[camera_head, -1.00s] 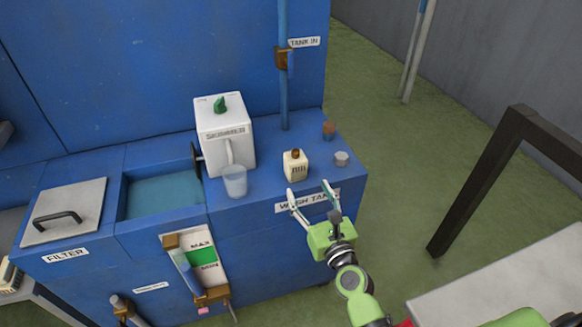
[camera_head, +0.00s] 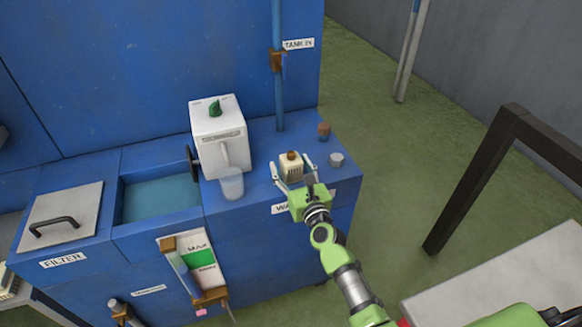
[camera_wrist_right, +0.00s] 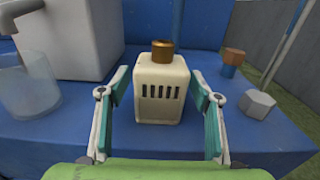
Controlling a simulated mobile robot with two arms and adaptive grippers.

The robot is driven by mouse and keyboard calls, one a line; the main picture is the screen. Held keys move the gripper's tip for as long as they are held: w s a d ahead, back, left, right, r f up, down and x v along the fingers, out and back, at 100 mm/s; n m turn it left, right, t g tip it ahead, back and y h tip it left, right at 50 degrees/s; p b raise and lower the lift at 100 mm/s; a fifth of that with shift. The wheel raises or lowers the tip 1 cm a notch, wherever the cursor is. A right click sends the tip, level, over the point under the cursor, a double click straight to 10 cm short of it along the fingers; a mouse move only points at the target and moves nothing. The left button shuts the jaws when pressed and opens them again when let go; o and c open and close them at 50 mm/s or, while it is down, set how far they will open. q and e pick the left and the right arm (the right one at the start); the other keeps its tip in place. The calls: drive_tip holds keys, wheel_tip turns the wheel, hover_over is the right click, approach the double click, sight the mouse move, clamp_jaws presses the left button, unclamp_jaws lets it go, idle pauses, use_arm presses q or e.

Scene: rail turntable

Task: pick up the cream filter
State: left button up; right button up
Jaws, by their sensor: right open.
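The cream filter (camera_head: 291,168) stands upright on the blue wash tank's top. It is a small cream block with dark slots and a brown cap. In the right wrist view the filter (camera_wrist_right: 161,88) stands between the two fingers, with a gap visible on each side. My right gripper (camera_head: 296,184) is open around the front of the filter; in the wrist view its fingers (camera_wrist_right: 160,115) flank the filter's lower part. The filter's lower front is partly hidden by the gripper in the head view. My left gripper is not in view.
A white skimmer box (camera_head: 219,135) with a clear cup (camera_head: 231,185) stands left of the filter. A brown-capped fitting (camera_head: 324,131) and a grey knob (camera_head: 336,160) sit close on the right. A blue pipe (camera_head: 277,80) rises behind.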

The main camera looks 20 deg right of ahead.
drive_tip(key=c, duration=1.3)
drive_tip(key=shift+r, duration=0.1)
